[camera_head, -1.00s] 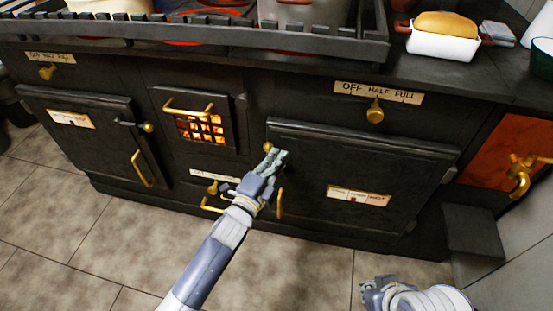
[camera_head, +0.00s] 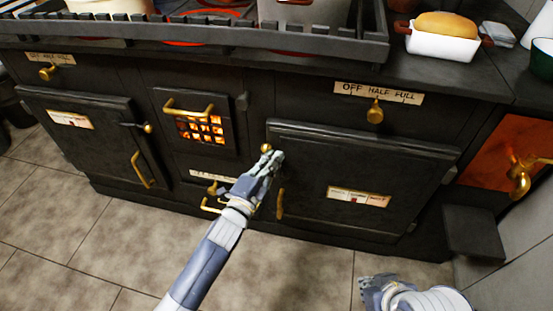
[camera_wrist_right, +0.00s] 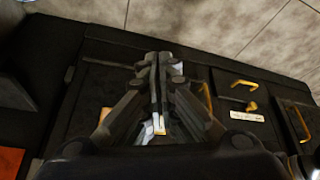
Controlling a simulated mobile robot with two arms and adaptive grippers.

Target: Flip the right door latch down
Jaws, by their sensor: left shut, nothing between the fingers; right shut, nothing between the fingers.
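The right oven door (camera_head: 400,165) is black and closed, with a brass handle (camera_head: 280,203) near its left edge. The brass knob of its latch (camera_head: 266,148) shows at the door's upper left edge. The rest of this latch is hidden behind my left gripper (camera_head: 274,160). That gripper is shut and empty, its fingertips right beside the knob, just below and to its right. I cannot tell whether they touch. My right gripper (camera_head: 370,290) is low at the bottom right, away from the door. It shows shut and empty in the right wrist view (camera_wrist_right: 160,66).
The left oven door (camera_head: 75,130) has its own latch (camera_head: 147,127) lying about level. A glowing firebox grate (camera_head: 200,128) is between the doors. An orange panel (camera_head: 505,150) with a brass tap (camera_head: 518,180) is at the right. Tiled floor (camera_head: 130,250) is open in front.

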